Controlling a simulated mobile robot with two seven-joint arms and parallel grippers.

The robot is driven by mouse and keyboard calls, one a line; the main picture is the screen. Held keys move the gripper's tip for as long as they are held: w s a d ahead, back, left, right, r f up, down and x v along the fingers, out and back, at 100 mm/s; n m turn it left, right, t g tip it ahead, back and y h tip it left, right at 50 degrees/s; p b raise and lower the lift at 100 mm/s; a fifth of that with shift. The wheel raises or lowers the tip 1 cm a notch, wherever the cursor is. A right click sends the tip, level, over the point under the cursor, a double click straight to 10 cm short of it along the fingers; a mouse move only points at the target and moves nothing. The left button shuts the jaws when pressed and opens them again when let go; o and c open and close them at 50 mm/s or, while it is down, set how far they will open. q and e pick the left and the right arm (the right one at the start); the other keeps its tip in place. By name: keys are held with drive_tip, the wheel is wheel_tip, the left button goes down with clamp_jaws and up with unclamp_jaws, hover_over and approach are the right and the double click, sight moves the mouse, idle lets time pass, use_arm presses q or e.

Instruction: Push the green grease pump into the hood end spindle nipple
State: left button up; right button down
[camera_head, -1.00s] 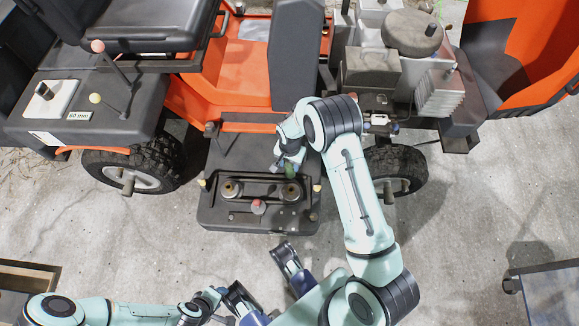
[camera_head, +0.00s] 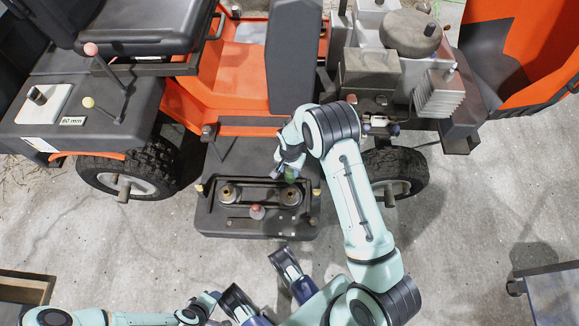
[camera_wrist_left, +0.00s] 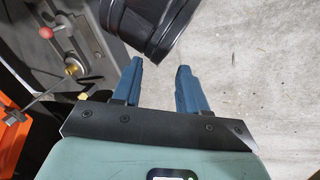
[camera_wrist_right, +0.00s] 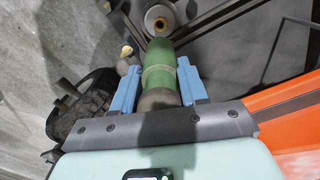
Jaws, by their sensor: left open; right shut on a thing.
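The green grease pump (camera_wrist_right: 160,72) is a ribbed green cylinder with a dark grey lower end. My right gripper (camera_wrist_right: 159,68) is shut on it. In the right wrist view the pump's far end points at a round pale spindle (camera_wrist_right: 158,20) with a small tip in its middle. I cannot tell whether they touch. In the head view the pump (camera_head: 291,174) is just above the right spindle (camera_head: 290,196) on the dark mower deck (camera_head: 258,226). A second spindle (camera_head: 229,193) sits to its left. My left gripper (camera_wrist_left: 159,66) is open and empty.
A red knob (camera_head: 257,212) stands between the spindles. The orange mower body (camera_head: 237,75) and its wheels (camera_head: 125,182) rise behind the deck. Concrete floor around the deck is clear.

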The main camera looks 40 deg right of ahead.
use_arm(q)
drive_tip(key=w+a+f+t+b, duration=0.1)
drive_tip(key=w+a+f+b, duration=0.1)
drive_tip(key=w+f+b, duration=0.15)
use_arm(e)
wheel_tip(320, 180, down, 4)
drive_tip(key=shift+f+p, duration=0.15)
drive_tip(key=shift+p, duration=0.35)
wheel_tip(320, 180, down, 3)
drive_tip(key=shift+r+b, duration=0.2)
drive_tip(key=shift+b, duration=0.65)
wheel_tip(320, 180, down, 2)
drive_tip(key=shift+f+b, duration=0.25)
drive_tip(key=shift+b, duration=0.55)
use_arm(q)
drive_tip(key=s+a+f+g, duration=0.1)
drive_tip(key=s+f+g, duration=0.1)
drive_tip(key=s+f, duration=0.3)
drive_tip(key=shift+s+f+n+y, duration=0.3)
drive_tip(key=shift+s+n, duration=0.1)
drive_tip(key=shift+s, duration=0.25)
use_arm(e)
drive_tip(key=shift+f, duration=0.25)
use_arm(q)
drive_tip(key=shift+a, duration=0.1)
